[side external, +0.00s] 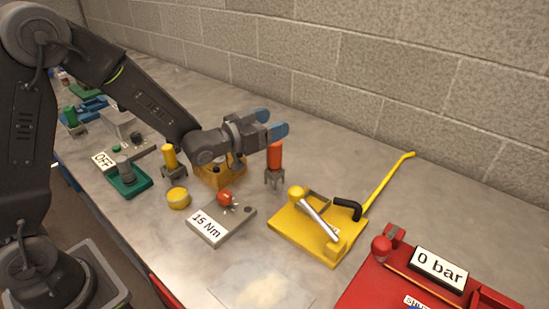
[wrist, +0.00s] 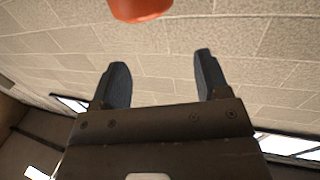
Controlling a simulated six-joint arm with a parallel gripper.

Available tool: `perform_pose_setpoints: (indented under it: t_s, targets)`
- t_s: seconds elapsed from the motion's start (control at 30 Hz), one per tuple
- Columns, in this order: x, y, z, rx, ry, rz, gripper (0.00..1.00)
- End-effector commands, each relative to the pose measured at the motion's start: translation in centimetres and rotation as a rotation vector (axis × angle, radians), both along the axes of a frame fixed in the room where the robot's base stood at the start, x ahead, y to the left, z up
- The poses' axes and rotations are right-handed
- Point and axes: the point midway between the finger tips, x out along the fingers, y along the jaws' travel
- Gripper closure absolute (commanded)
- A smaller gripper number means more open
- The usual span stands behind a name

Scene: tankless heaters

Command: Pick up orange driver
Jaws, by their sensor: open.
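The orange driver (side external: 275,156) stands upright with its handle up in a small grey stand (side external: 274,177) on the grey bench. My gripper (side external: 275,122) is level, open and empty, with its blue fingertips just above and behind the driver's handle in the side view. In the wrist view, the two dark fingers of my gripper (wrist: 160,68) are spread apart with nothing between them. The rounded end of an orange object, likely the driver (wrist: 141,8), shows at the top edge, beyond the fingers. The driver's shaft is hidden.
A yellow plate with a lever (side external: 290,222) lies to the right of the driver. A grey box marked 15 Nm (side external: 208,232) and a yellow driver (side external: 170,158) stand to the left. A red unit (side external: 375,290) is at front right. A block wall (side external: 400,90) runs behind.

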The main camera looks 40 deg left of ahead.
Motion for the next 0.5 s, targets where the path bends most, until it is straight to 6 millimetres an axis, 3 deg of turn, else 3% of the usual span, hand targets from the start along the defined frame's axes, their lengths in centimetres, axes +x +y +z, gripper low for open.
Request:
perform_pose_setpoints:
  t_s: [0.27,0.4,0.5]
  targets:
    - [0.0,0.0,-3.5,0.001,0.007,0.002,0.31]
    - [-0.1,0.1,-6.2,0.000,0.009,0.003,0.31]
    - [1.5,-0.4,-5.9,0.002,-0.001,0.001,0.31]
